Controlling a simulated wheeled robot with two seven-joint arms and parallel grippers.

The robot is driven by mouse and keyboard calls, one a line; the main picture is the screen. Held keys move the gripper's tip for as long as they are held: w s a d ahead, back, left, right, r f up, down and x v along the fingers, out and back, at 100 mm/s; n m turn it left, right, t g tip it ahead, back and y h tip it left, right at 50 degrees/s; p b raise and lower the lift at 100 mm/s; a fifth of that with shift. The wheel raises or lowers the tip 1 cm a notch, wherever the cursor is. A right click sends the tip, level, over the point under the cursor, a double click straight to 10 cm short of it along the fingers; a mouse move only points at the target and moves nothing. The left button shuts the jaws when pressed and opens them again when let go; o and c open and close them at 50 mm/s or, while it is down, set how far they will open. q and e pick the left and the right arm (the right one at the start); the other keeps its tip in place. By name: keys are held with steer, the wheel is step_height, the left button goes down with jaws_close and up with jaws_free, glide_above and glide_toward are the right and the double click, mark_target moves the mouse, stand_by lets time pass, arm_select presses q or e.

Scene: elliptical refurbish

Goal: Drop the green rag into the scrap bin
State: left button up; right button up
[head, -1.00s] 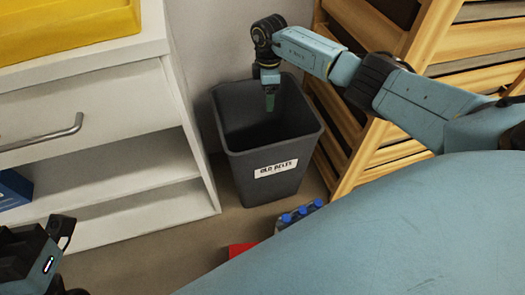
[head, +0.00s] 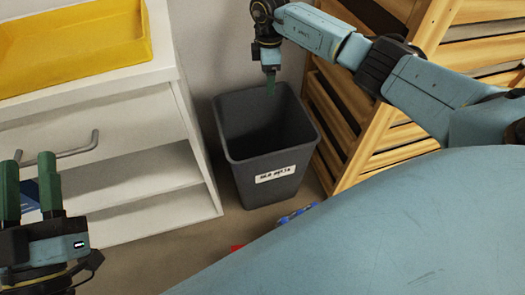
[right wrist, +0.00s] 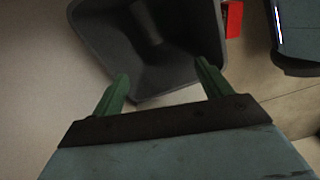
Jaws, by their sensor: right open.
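A dark grey open-topped bin (head: 262,165) stands on the floor between the white cabinet and the wooden rack; its label seems to read "OLD BELTS". My right gripper (head: 270,88) is at the bin's back rim, pointing down. In the right wrist view its two green fingers (right wrist: 160,82) are apart with nothing between them, and the bin (right wrist: 105,35) lies below and beyond them. My left gripper (head: 30,160) is at the lower left, fingers up, apart and empty. I see no green rag in either view; the bin's floor is dark and partly hidden.
A white cabinet (head: 105,110) with open shelves stands left of the bin, a yellow tray (head: 75,50) on top. A slatted wooden rack (head: 365,125) stands to the right. Blue-capped bottles (head: 297,213) and a red thing (right wrist: 232,18) are on the floor near the bin.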

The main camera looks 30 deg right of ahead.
arm_select(q)
steer(key=shift+w+a+f+g+y+p, duration=0.1)
steer(key=shift+w+f+g+y, duration=0.1)
steer(key=shift+f+g, duration=0.45)
steer(key=shift+w+a+f+g+y+p, duration=0.1)
steer(key=shift+w+f+g+y+p, duration=0.2)
steer(key=shift+f, duration=0.6)
steer(key=shift+w+a+f+g+y+b, duration=0.1)
steer(key=shift+f+g, duration=0.45)
steer(key=shift+f, duration=0.2)
arm_select(e)
steer(key=shift+r, duration=1.15)
